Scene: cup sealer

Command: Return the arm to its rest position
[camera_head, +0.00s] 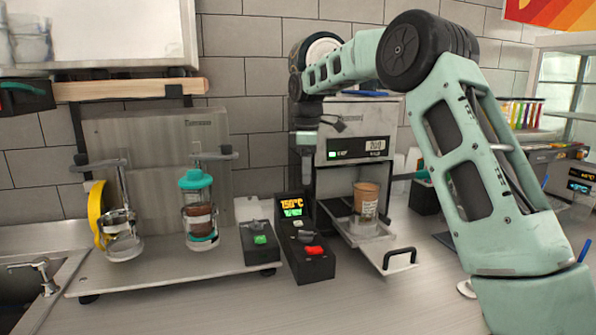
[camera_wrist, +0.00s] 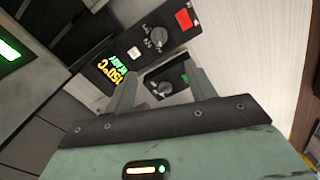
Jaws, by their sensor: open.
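My arm rises from the lower right, bends at a high elbow and reaches left, with the wrist pointing down beside the sealer. My gripper (camera_head: 304,150) hangs left of the cup sealer (camera_head: 350,145), above the control box, and looks empty. In the wrist view my gripper (camera_wrist: 160,74) shows two fingers apart with nothing held between them; the control boxes lie beyond. The sealer's drawer (camera_head: 384,256) is pulled out. A brown cup with a label (camera_head: 366,203) stands upright in it.
A control box with a 150°C display (camera_head: 306,250) and a smaller box (camera_head: 259,243) stand left of the drawer. Farther left, a stand (camera_head: 150,275) bears a teal-lidded container (camera_head: 198,215) and a glass container (camera_head: 122,235). A shelf and cabinet hang upper left.

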